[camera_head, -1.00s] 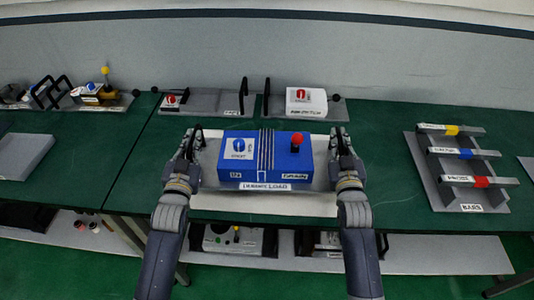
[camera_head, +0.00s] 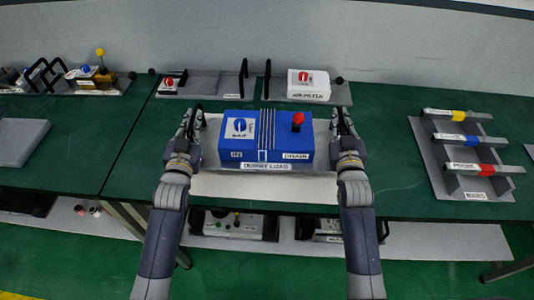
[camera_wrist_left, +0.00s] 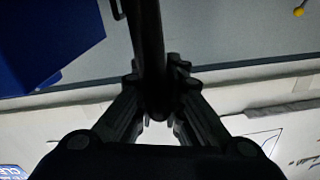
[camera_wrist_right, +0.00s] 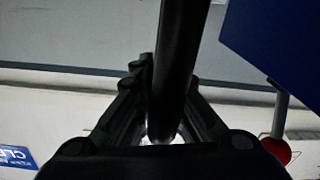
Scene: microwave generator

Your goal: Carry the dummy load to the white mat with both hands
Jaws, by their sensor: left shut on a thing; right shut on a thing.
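My right gripper (camera_head: 342,125) is shut on the right-end handle, whose bar (camera_wrist_right: 180,60) shows in the right wrist view.
Behind the load stand a grey unit with a red knob (camera_head: 170,83) and the air filter (camera_head: 308,86). A rack of bars (camera_head: 466,160) stands at right. Bare green table (camera_head: 395,145) lies between load and rack. Several devices sit on the lower shelf (camera_head: 430,241).

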